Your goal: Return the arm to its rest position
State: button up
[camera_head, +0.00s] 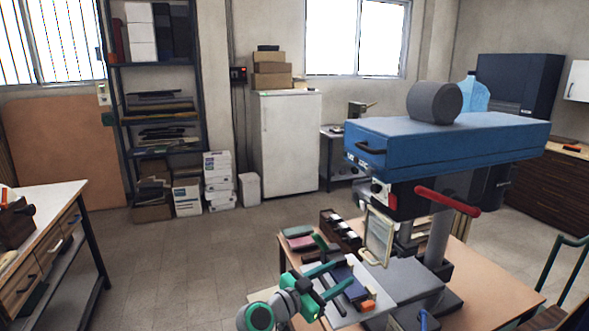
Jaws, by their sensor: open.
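My gripper (346,272) is at the lower middle of the head view. Its two dark teal fingers are spread apart, with nothing seen held between them. It is over the left part of a wooden worktable (490,299), above or beside a pale tray (345,319). The tray holds a dark blue piece, a dark strip and an orange block (368,306). My grey and green arm reaches up to it from the bottom edge. The gap between the fingers and the tray's contents cannot be told.
A large blue drill press (450,145) with a red handle stands on the table, right of my gripper. A dark divided box (340,230) and flat coloured pieces (299,238) lie behind. A workbench (45,222) stands at left. Open floor (180,270) lies between.

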jog(key=s+a+f+n+t+y, duration=0.25)
jog(key=s+f+n, duration=0.2)
jog(key=f, duration=0.55)
jog(key=s+a+f+n+t+y, duration=0.1)
jog(key=s+f+n+y, duration=0.3)
jog(key=f, duration=0.6)
jog(key=s+a+f+n+y, duration=0.2)
jog(key=s+a+f+y, duration=0.1)
jog(key=s+f, duration=0.8)
jog(key=s+a+r+n+y, duration=0.1)
jog(key=s+a+y, duration=0.1)
jog(key=s, duration=0.9)
jog(key=s+a+r+n+y, duration=0.1)
jog(key=s+a+y, duration=0.1)
jog(key=s, duration=0.9)
jog(key=s+r+t, duration=0.1)
jog(key=s+r, duration=0.8)
jog(key=s, duration=0.4)
jog(key=shift+a+r, duration=0.2)
jog(key=shift+a, duration=0.1)
jog(key=shift+w+t, duration=0.2)
jog(key=shift+t, duration=0.05)
jog(key=shift+s, duration=0.15)
